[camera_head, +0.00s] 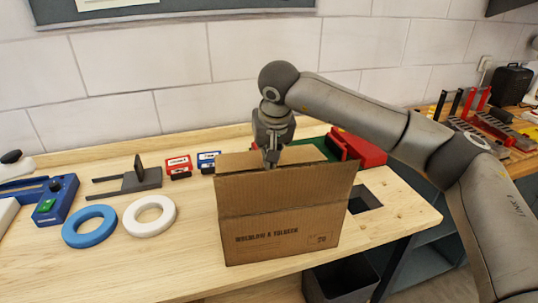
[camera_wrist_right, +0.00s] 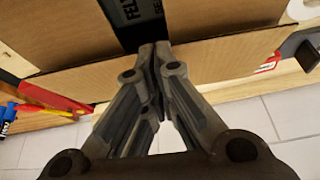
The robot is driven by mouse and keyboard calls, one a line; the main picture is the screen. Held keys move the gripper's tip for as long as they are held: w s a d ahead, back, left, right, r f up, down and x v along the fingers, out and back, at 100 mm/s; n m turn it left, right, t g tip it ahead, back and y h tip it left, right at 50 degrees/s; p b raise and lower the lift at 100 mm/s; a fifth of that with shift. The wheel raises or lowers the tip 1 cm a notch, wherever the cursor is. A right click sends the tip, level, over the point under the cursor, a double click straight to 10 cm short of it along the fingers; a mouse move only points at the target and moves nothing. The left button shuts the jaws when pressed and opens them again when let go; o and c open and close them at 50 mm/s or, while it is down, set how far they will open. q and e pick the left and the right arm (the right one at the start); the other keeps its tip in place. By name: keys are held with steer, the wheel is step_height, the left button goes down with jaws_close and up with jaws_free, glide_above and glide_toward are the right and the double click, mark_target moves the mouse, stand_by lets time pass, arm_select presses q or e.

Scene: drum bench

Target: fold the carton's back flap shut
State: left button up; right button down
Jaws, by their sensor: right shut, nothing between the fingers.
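The brown cardboard carton (camera_head: 278,235) stands on the wooden bench in the head view. Its front flap (camera_head: 285,188) stands up and hides most of the opening. The back flap (camera_head: 243,160) shows as a brown strip behind it; in the right wrist view it is a long panel (camera_wrist_right: 235,62) crossing the picture. Beyond it there, two brown panels flank a gap with a dark lettered item (camera_wrist_right: 135,14). My right gripper (camera_head: 271,163) points down over the carton, shut and empty. Its fingertips (camera_wrist_right: 153,47) overlap the back flap; contact is unclear. My left gripper is out of view.
A blue ring (camera_head: 90,226) and a white ring (camera_head: 149,216) lie left of the carton. A dark bracket (camera_head: 140,180) and small red and blue boxes (camera_head: 179,167) stand behind them. A red case (camera_head: 360,150) is close behind right. A square hole (camera_head: 364,199) opens at right.

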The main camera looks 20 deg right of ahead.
steer(key=shift+s, duration=0.2)
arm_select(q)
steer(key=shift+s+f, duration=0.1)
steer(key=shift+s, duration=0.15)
